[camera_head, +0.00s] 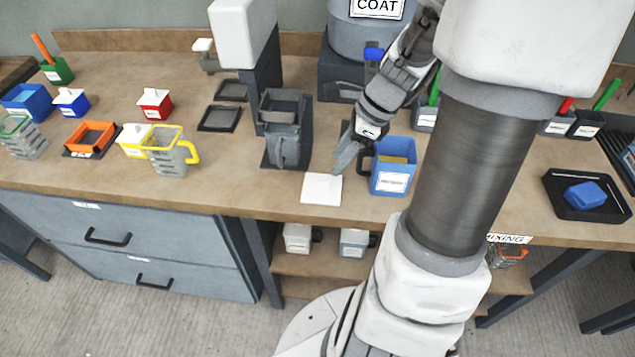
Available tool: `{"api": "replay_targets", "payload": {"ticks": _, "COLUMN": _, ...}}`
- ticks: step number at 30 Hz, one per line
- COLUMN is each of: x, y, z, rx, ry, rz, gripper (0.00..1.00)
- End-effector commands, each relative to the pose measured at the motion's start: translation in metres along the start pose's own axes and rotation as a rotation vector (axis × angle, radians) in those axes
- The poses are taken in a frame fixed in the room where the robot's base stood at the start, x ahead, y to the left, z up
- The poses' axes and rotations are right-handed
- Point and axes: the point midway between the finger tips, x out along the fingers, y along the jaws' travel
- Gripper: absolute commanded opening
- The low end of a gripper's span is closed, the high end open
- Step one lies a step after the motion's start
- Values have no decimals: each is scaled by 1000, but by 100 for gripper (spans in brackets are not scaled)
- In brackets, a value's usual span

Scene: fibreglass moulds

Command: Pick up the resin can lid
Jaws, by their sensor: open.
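I cannot read any label that names the resin can lid. A flat white square piece (321,190) lies near the table's front edge. White knobbed lids sit on a small red can (155,104), a small blue can (72,104) and a small yellow can (133,145) at the left. My gripper (346,158) is open, pointing down just behind and right of the white square, between a dark grey container and a blue jug. It holds nothing that I can see. My arm hides part of the table at the right.
The dark grey container (285,145) stands left of my gripper and the blue jug (392,178) close at its right. A clear measuring jug (168,155) with a yellow handle and an orange tray (90,139) are further left. A black tray with a blue block (585,196) lies far right.

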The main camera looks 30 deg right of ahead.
Motion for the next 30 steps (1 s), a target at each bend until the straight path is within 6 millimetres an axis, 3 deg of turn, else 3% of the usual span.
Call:
{"api": "replay_targets", "payload": {"ticks": 3, "x": 21, "y": 1, "z": -1, "rx": 1, "ry": 0, "rz": 3, "gripper": 49}}
{"api": "replay_targets", "payload": {"ticks": 11, "x": 39, "y": 0, "z": -1, "rx": 1, "ry": 0, "rz": 2, "gripper": 49}}
{"api": "replay_targets", "payload": {"ticks": 19, "x": 77, "y": -1, "z": -2, "rx": 1, "ry": 0, "rz": 2, "gripper": 49}}
{"api": "replay_targets", "payload": {"ticks": 28, "x": 82, "y": -1, "z": -1, "rx": 0, "ry": 1, "rz": -1, "gripper": 49}}
{"api": "replay_targets", "payload": {"ticks": 30, "x": 82, "y": -1, "z": -1, "rx": 0, "ry": 1, "rz": -1, "gripper": 40}}
